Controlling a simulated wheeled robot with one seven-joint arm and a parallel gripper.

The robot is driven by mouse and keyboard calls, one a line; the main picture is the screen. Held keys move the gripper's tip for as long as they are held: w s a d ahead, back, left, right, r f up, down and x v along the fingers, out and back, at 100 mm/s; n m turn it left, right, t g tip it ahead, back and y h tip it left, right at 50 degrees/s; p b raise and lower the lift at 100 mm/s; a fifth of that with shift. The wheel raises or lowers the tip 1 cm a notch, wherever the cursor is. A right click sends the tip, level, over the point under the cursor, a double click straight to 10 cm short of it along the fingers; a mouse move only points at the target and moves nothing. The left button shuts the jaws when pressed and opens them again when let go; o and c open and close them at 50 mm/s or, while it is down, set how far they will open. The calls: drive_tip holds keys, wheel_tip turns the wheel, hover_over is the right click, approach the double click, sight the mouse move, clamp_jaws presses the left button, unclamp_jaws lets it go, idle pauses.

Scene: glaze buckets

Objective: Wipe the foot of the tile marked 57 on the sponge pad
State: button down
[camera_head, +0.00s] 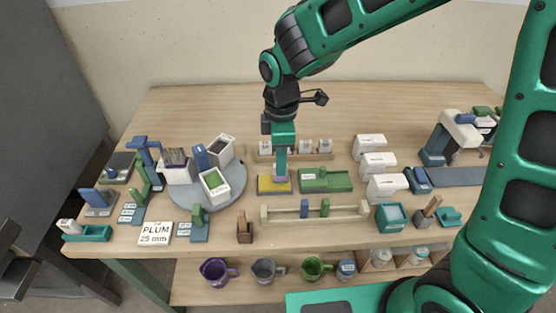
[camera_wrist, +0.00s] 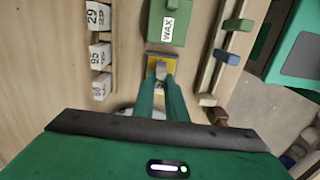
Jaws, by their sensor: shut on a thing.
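My gripper (camera_head: 281,175) points straight down at the sponge pad. It is shut on a small pale tile (camera_wrist: 160,71), whose lower end shows purple in the head view (camera_head: 281,180). The tile's number is hidden, so I cannot read whether it is 57. The sponge pad (camera_head: 266,185) is yellow in a dark tray, and it also shows in the wrist view (camera_wrist: 151,59). The tile is right over the pad; I cannot tell if it touches. My gripper's fingers (camera_wrist: 160,88) cover part of the pad in the wrist view.
A rack with marked tiles (camera_wrist: 99,54) stands just behind. The green WAX box (camera_wrist: 168,22) is close right of the pad. A long cream rail (camera_head: 285,214) lies in front, and a grey turntable with containers (camera_head: 236,193) is left.

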drive_tip(key=shift+a, duration=0.1)
drive_tip(key=shift+a, duration=0.85)
drive_tip(key=shift+a, duration=0.1)
drive_tip(key=shift+a, duration=0.7)
drive_tip(key=shift+d, duration=1.8)
